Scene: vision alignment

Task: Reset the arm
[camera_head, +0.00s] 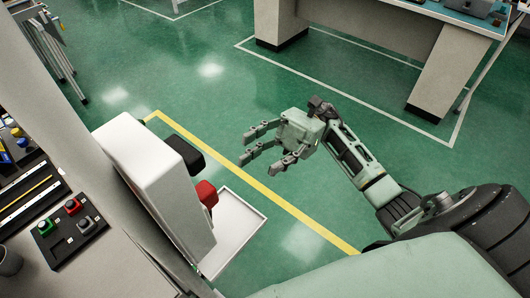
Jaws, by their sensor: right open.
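My right arm comes in from the lower right, bends at the elbow and reaches up and to the left. My right gripper (262,147) is at its end, with its fingers spread apart and pointing left. It is empty and hangs over the open green floor, apart from the machine at left. My left arm and left gripper do not show.
A white machine (150,170) with a black part (184,154) and a red part (207,194) stands left of the gripper, above a pale tray (238,228). A workbench (440,70) stands at the upper right. Control buttons (70,225) lie at lower left. The floor between is clear.

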